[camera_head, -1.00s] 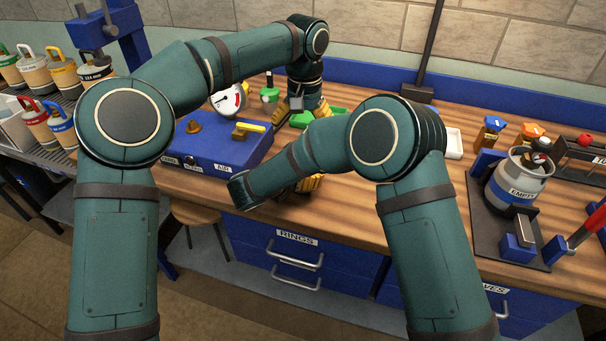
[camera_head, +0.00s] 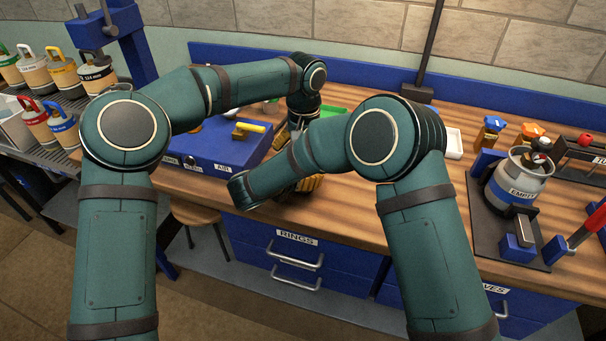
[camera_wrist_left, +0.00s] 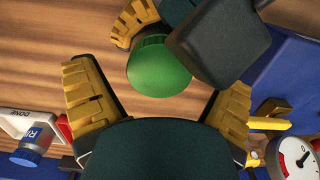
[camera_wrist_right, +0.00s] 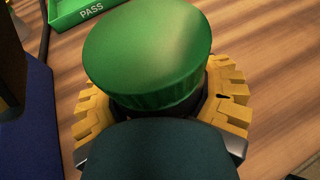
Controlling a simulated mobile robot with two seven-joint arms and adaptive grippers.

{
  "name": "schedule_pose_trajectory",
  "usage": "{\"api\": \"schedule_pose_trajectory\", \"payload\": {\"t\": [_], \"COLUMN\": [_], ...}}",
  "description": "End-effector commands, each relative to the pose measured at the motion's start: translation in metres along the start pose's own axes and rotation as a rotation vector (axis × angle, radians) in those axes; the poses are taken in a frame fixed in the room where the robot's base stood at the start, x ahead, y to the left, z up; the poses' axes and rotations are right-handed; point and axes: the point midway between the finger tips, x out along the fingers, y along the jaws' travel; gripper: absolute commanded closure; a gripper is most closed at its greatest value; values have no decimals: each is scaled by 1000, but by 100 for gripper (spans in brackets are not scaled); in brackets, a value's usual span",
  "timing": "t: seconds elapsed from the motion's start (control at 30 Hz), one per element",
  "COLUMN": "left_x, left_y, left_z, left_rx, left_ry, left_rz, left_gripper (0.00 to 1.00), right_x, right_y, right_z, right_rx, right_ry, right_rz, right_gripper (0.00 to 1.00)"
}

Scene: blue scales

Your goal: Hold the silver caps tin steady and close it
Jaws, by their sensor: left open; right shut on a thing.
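A round green top (camera_wrist_right: 148,55) sits between the yellow fingers of my right gripper (camera_wrist_right: 155,105) in the right wrist view. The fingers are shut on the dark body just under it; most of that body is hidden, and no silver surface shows. The green top also appears in the left wrist view (camera_wrist_left: 160,68), past the fingertips of my left gripper (camera_wrist_left: 158,92). The left fingers are open and spread wide, one to each side of it, with nothing between them. In the head view my right forearm hides the tin and most of both grippers.
A blue box (camera_head: 215,148) with a yellow handle stands left of the grippers, its gauge (camera_wrist_left: 296,160) showing in the left wrist view. A green PASS tray (camera_wrist_right: 85,12) lies behind. A grey EMPTY canister (camera_head: 520,188) stands at right. The bench's front edge is close.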

Motion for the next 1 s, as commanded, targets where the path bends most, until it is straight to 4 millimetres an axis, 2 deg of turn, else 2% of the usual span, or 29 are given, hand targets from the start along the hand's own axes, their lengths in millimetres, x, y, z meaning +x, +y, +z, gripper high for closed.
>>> {"api": "schedule_pose_trajectory", "payload": {"t": [0.13, 0.43, 0.47, 0.6, 0.67, 0.87, 1.0], "left_x": [9, 10, 10, 10, 10, 10, 10], "left_y": [0, 0, 0, 0, 0, 0, 0], "left_z": [0, 0, 0, 0, 0, 0, 0], "left_rx": [1, 0, 0, 0, 0, 13, 138], "left_ry": [0, 1, 1, 1, 1, 1, 1], "left_rz": [-1, 0, 0, 0, 0, 0, 0], "left_gripper": [4, 4, 10, 60, 79, 80, 80], "right_x": [0, 0, 0, 0, 0, 0, 0], "right_y": [0, 0, 0, 0, 0, 0, 0], "right_z": [0, 0, 0, 0, 0, 0, 0], "right_rx": [0, 0, 0, 0, 0, 0, 0], "right_ry": [1, 1, 1, 1, 1, 1, 1], "right_rz": [0, 0, 0, 0, 0, 0, 0], "right_gripper": [100, 100, 100, 100, 100, 100, 100]}}
